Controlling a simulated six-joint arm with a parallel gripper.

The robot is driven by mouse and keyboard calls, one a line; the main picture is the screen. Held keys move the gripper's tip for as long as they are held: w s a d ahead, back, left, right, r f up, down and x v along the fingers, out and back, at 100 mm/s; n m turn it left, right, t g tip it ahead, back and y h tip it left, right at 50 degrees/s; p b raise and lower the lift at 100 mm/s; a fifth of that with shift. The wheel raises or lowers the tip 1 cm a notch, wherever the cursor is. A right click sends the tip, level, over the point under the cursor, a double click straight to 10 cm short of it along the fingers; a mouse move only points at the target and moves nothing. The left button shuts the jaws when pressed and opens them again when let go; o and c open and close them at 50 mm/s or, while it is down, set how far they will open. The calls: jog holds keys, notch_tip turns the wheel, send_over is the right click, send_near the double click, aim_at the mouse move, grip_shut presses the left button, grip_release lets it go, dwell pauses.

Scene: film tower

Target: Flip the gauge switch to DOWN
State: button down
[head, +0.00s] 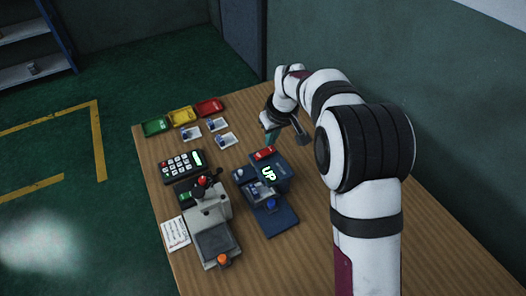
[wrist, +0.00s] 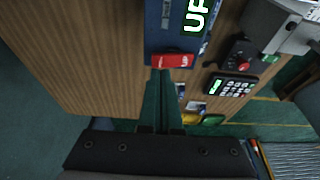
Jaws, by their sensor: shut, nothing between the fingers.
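The gauge (head: 279,171) is a dark blue unit right of the middle of the table's objects, and its lit display (head: 268,174) reads UP. Its red rocker switch (head: 264,153) is on the far end of the unit. In the wrist view the red switch (wrist: 172,60) lies across the end of the blue body (wrist: 165,25), with the display (wrist: 194,17) partly cut off at the top. My gripper (head: 269,141) is shut and empty, just beyond the switch. In the wrist view its green fingertips (wrist: 161,73) end right by the switch's edge; I cannot tell whether they touch.
Left of the gauge stand a grey machine (head: 208,215) with a lever and a black keypad (head: 183,166). Green (head: 155,127), yellow (head: 182,116) and red (head: 209,106) trays line the far left edge. Small cards with blue parts lie between. The table's right side (head: 430,235) is clear.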

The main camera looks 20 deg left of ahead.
aim_at(271, 150)
jog(key=shift+f, duration=1)
dwell(0.3)
jog(key=shift+r, duration=3.55)
jog(key=s+d+r+m+g, duration=0.1)
jog(key=s+d+r+m, duration=0.25)
jog(key=s+d, duration=0.5)
jog(key=s+d+r+m, duration=0.3)
jog(key=s+d+m, duration=0.2)
jog(key=s+d, duration=0.3)
jog(key=s+d+f+m, duration=0.1)
jog(key=s+f+m, duration=0.1)
jog(key=s, duration=0.7)
jog(key=s+d+f+m+g, duration=0.1)
jog(key=s+m, duration=0.3)
jog(key=s, duration=0.5)
jog(key=shift+s+d+f+g+h, duration=0.2)
jog(key=shift+d+f+g+h, duration=0.1)
jog(key=shift+d+f, duration=0.45)
